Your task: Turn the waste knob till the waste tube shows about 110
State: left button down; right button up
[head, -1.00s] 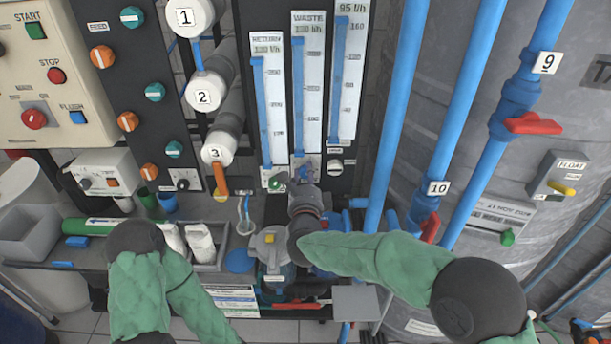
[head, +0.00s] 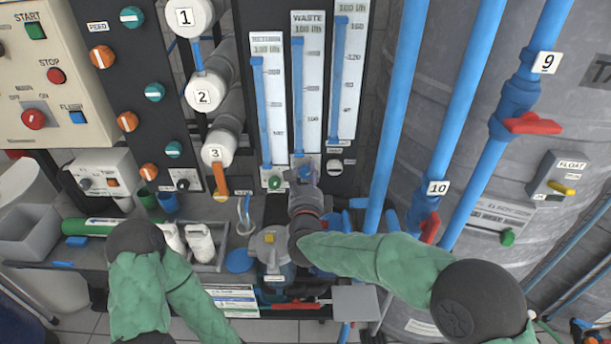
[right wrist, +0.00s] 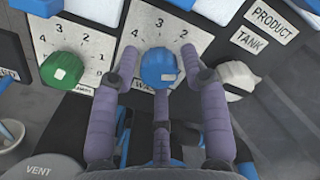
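The waste tube (head: 309,90) is the middle of three white-scaled tubes in the head view. Its small blurred readout seems to be about 100 l/h. In the right wrist view, the blue waste knob (right wrist: 158,68) sits on a white dial plate with a numbered scale. The fingers of my right gripper (right wrist: 160,62) stand on both sides of it and appear closed on it. In the head view my right gripper (head: 305,185) reaches up to the knobs below the tubes and hides most of the waste knob.
A green knob (right wrist: 62,70) sits left of the waste knob and a white knob (right wrist: 238,80) sits right, both close to my fingers. Blue pipes (head: 400,110) stand right of the panel. A bench with a tray (head: 212,262) lies below.

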dwell(0.3)
jog(key=s, duration=1.2)
dwell(0.3)
